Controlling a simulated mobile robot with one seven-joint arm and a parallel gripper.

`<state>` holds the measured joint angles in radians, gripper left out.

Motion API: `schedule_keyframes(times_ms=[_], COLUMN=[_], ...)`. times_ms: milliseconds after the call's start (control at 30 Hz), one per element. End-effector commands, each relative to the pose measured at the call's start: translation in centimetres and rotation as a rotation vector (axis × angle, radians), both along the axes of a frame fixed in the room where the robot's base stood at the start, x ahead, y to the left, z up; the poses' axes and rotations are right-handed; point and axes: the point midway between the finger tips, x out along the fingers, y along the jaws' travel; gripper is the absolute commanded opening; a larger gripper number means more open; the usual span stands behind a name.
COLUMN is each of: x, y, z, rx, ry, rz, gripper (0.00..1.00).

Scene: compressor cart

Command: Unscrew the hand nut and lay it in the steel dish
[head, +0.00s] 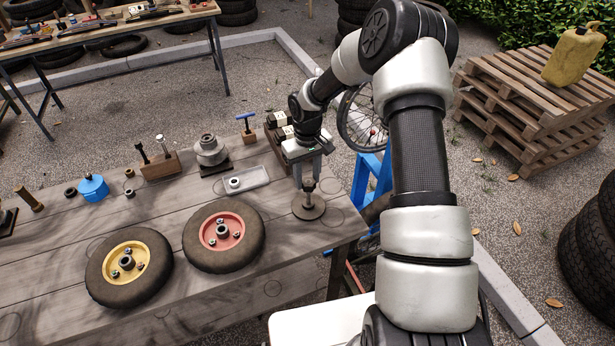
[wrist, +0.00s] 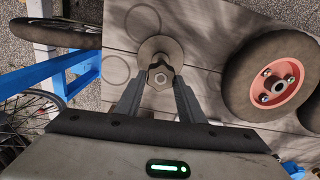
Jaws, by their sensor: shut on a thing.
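Two wheels, yellow-hubbed (head: 129,264) and red-hubbed (head: 223,235), lie on the wooden table (head: 60,235) to the left.

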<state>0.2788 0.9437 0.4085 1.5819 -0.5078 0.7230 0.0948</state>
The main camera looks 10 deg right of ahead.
Motion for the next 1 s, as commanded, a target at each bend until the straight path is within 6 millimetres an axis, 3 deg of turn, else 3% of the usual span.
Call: schedule_keyframes(times_ms=[133,400,600,867,1000], x=[-0.06,-0.07,-0.13,-0.14,-0.22], y=[0.04,0.06,0.18,0.19,0.29], z=[0.01,0.01,0.03,0.01,0.07], rx=[0.000,0.000,0.000,0.000,0.000], ry=[0.001,0.001,0.001,0.001,0.001], rz=[0.121,0.143,0.320,0.334,0.465], gripper=[0.08,0.08,0.08,0.08,0.08])
